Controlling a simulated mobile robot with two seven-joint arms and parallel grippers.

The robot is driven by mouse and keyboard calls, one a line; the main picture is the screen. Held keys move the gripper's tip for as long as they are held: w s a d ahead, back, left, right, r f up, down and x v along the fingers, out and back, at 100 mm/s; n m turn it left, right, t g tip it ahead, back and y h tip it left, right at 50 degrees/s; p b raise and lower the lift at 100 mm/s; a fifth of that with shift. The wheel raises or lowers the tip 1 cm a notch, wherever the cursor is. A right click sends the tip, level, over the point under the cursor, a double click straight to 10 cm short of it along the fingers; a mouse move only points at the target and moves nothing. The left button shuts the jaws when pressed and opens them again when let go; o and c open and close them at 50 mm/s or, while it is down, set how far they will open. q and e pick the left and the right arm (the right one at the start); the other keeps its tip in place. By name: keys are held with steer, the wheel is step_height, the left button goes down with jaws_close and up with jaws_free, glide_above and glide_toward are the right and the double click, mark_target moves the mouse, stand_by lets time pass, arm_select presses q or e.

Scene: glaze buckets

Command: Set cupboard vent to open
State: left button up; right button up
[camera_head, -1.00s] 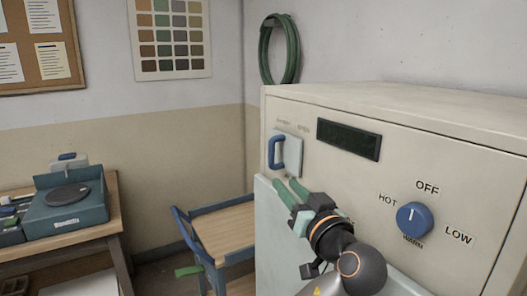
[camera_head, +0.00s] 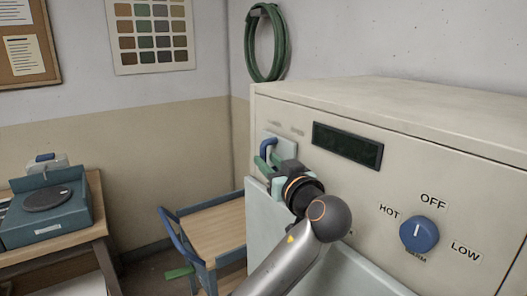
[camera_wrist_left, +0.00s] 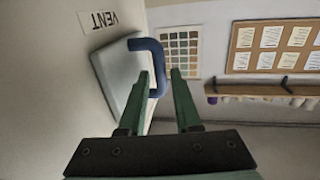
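The vent control on the pale cupboard (camera_head: 460,130) is a blue handle (camera_head: 267,147) on a light plate (camera_head: 283,149). Two faint labels above it are too small to read in the head view. In the left wrist view the blue handle (camera_wrist_left: 156,52) stands out from its plate (camera_wrist_left: 116,74), beside an upside-down VENT label (camera_wrist_left: 103,20). My left gripper (camera_head: 265,166) is at the handle, its green fingers apart. In the wrist view the handle's outer bar lies between the fingertips (camera_wrist_left: 160,73), nearer the left finger. Contact is unclear. My right gripper is out of view.
A blue knob (camera_head: 419,234) marked OFF, LOW, WARM and HOT and a dark display (camera_head: 347,144) are on the same cupboard front. A blue-framed cart (camera_head: 215,232) stands left of the cupboard. A bench (camera_head: 84,243) with a scale (camera_head: 46,208) is farther left.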

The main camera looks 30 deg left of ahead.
mark_target(265, 159)
arm_select(q)
steer(key=shift+x, duration=1.6)
steer(key=shift+d, duration=0.1)
jaws_close()
